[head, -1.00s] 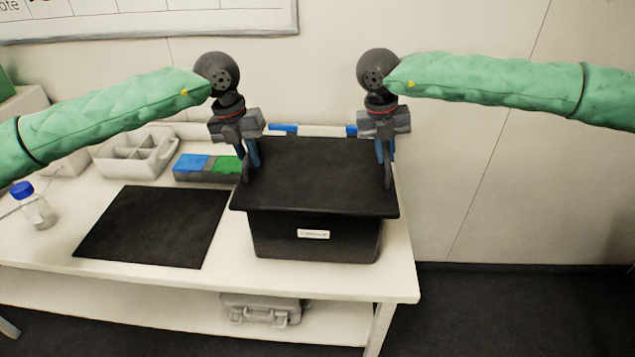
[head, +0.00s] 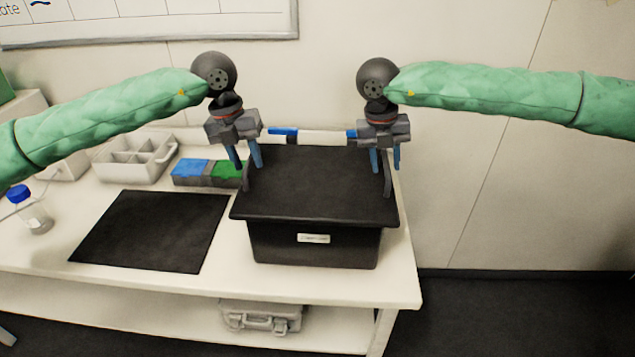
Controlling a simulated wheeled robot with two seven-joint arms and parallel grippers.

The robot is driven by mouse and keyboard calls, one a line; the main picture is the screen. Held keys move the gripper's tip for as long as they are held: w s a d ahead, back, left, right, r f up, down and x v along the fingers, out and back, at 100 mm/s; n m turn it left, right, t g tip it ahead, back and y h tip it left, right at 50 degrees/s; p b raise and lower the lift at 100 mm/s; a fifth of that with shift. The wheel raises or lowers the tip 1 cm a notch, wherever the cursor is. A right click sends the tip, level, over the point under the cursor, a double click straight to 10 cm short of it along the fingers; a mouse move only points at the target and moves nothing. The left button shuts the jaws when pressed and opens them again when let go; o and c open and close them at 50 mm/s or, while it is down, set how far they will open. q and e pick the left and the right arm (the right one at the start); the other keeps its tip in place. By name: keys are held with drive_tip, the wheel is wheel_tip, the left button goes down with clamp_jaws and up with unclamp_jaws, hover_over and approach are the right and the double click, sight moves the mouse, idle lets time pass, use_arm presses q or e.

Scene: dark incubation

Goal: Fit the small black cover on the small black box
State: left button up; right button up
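The small black cover (head: 316,185) lies flat over the top of the small black box (head: 275,243), its front edge overhanging the box wall slightly. I cannot tell whether it is pressed fully down. Upright dark handles stand at the cover's left side (head: 247,179) and right side (head: 387,181). My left gripper (head: 245,164) is open just above the left handle, its blue fingers spread apart. My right gripper (head: 385,168) is open just above the right handle. Neither holds anything. The box's inside is hidden by the cover.
A flat black mat (head: 150,230) lies left of the box on the white table (head: 225,280). Behind it are a grey divided caddy (head: 135,172) and a blue and green rack (head: 205,172). A blue-capped bottle (head: 32,215) stands far left. A grey case (head: 260,318) sits on the lower shelf.

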drive_tip(key=shift+a+r, duration=0.1)
drive_tip(key=shift+r, duration=0.45)
use_arm(q)
wheel_tip(320, 180, up, 10)
drive_tip(key=a, duration=0.2)
drive_tip(key=shift+w, duration=0.15)
use_arm(e)
wheel_tip(320, 180, up, 11)
drive_tip(key=a, duration=0.2)
drive_tip(key=shift+w+f, duration=0.15)
drive_tip(key=shift+f, duration=0.05)
use_arm(q)
drive_tip(key=shift+f, duration=0.1)
